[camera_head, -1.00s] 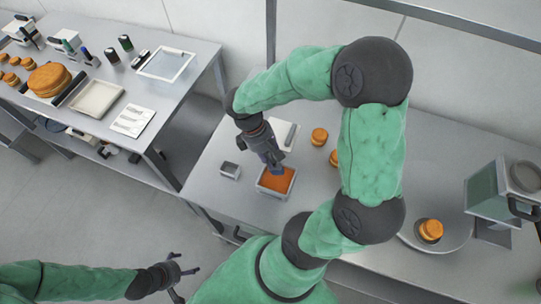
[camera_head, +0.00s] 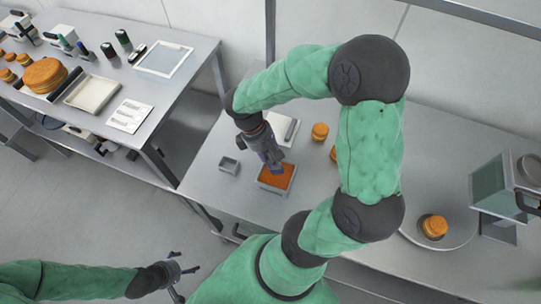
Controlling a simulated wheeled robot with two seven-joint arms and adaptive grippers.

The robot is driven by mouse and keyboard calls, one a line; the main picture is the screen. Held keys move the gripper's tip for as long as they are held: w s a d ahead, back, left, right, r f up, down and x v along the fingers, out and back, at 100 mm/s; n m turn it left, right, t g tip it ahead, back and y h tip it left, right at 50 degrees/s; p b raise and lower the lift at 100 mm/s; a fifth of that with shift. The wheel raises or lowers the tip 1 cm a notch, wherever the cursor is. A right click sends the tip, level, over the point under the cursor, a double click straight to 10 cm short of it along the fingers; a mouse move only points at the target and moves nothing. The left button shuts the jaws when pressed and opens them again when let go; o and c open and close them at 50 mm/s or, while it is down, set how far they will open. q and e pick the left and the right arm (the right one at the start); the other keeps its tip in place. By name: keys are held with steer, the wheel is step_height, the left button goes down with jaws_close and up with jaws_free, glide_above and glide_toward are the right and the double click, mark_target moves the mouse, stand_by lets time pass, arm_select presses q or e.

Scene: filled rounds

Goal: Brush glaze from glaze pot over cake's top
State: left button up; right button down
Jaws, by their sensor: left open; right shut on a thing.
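A square grey pot of orange glaze (camera_head: 262,186) stands on the right-hand table. My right gripper (camera_head: 273,161) is shut and points down over the pot; the blue-grey thing in its jaws reaches to the glaze, and its lower end is hard to make out. A small round layered cake (camera_head: 434,227) sits on a round grey stand (camera_head: 458,238) at the right. Two more such cakes (camera_head: 320,132) are on the table, one partly hidden by my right arm. My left gripper (camera_head: 184,270) is open and empty, low over the floor, away from both tables.
A small grey box (camera_head: 229,166) stands left of the pot, and a white tray (camera_head: 292,121) lies behind it. A glass-sided machine (camera_head: 497,187) stands at the far right. The left table (camera_head: 150,88) holds cakes, trays, bottles and a card. A gap separates the tables.

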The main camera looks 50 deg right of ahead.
steer(key=shift+f+b, duration=0.35)
steer(key=shift+f, duration=0.15)
stand_by(0.6)
steer(key=shift+f, duration=0.1)
stand_by(0.8)
steer(key=shift+r+p, duration=3.15)
steer(key=shift+r, duration=0.45)
